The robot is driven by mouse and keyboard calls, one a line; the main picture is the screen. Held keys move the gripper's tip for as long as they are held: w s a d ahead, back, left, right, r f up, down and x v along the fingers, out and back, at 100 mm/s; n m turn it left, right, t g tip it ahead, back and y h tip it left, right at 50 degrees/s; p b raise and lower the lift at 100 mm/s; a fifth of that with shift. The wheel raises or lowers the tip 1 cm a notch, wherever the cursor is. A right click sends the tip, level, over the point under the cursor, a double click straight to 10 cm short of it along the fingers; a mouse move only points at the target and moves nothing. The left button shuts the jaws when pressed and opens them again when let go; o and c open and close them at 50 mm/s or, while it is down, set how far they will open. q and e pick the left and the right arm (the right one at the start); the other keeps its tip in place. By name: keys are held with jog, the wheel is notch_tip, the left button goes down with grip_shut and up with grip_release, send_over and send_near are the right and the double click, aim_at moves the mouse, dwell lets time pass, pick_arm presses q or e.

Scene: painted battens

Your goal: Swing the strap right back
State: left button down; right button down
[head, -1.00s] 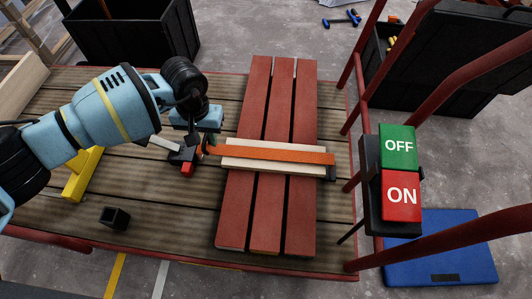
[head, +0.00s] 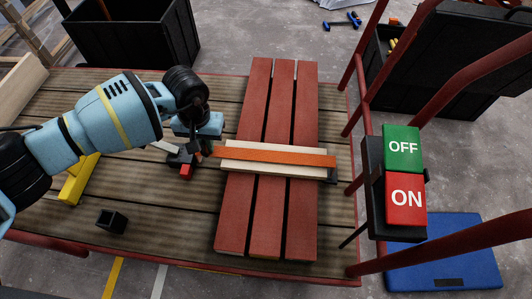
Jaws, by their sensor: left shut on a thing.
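An orange strap (head: 275,156) runs across a cream batten (head: 290,169), which lies crosswise over three red boards (head: 266,215). The strap's right end is by a small dark piece (head: 332,175) at the boards' right edge. My left gripper (head: 206,149) is at the strap's left end, just left of the boards. It is shut on the strap end; the fingers partly hide the grip. Below it is a dark fitting with a red block (head: 187,172), partly covered by the gripper. My right gripper is out of view.
The slatted deck (head: 165,235) carries a yellow bracket (head: 77,180) and a small black square tube (head: 112,220). A post with a green OFF and red ON panel (head: 404,175) stands at right. Red rails edge the deck. A black crate (head: 130,35) stands behind.

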pick_arm(q)
jog(key=shift+d+r+p, duration=0.25)
jog(key=shift+r+p, duration=0.05)
jog(key=shift+r, duration=0.25)
jog(key=shift+d+r+p, duration=0.2)
jog(key=shift+r+p, duration=0.1)
jog(key=shift+r, duration=0.2)
jog(key=shift+d+r+p, duration=0.3)
jog(key=shift+r+p, duration=0.1)
jog(key=shift+r, duration=0.25)
jog(key=shift+d+r+p, duration=0.25)
jog(key=shift+r+p, duration=0.05)
jog(key=shift+r, duration=0.25)
jog(key=shift+d+r+p, duration=0.25)
jog(key=shift+r, duration=0.3)
jog(key=shift+d+r, duration=0.1)
